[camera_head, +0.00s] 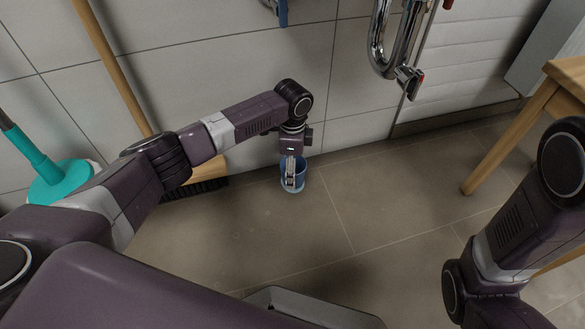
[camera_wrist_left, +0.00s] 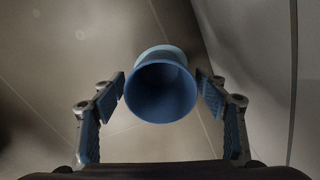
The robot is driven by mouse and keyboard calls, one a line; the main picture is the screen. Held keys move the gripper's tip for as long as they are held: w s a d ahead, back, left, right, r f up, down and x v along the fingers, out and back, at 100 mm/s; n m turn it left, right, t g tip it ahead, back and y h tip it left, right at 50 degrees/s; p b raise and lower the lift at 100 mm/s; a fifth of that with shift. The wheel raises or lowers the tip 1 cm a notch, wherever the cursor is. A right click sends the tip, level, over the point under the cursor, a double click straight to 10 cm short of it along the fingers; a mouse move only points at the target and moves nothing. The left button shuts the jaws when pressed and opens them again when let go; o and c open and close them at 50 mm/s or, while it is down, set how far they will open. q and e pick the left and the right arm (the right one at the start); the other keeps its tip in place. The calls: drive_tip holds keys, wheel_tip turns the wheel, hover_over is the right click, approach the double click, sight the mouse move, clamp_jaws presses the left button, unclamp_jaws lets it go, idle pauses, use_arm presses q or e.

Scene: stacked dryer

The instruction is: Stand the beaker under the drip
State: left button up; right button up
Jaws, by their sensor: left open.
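A blue beaker (camera_head: 299,174) stands upright on the tiled floor close to the wall. My left gripper (camera_head: 292,180) reaches down over it and partly hides it in the head view. In the left wrist view the beaker (camera_wrist_left: 161,90) shows its open mouth, with my left gripper's fingers (camera_wrist_left: 162,97) spread on either side, apart from it. A chrome pipe with a small valve (camera_head: 408,80) hangs from the wall to the right of the beaker. No drip can be made out. My right arm is at the right edge; its gripper is outside the picture.
A wooden stool or table (camera_head: 520,130) is at the right. The floor (camera_head: 370,205) below the pipe is clear.

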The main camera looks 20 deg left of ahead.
use_arm(q)
wheel_tip(320, 180, up, 12)
drive_tip(key=p, duration=0.8)
drive_tip(key=shift+p, duration=0.3)
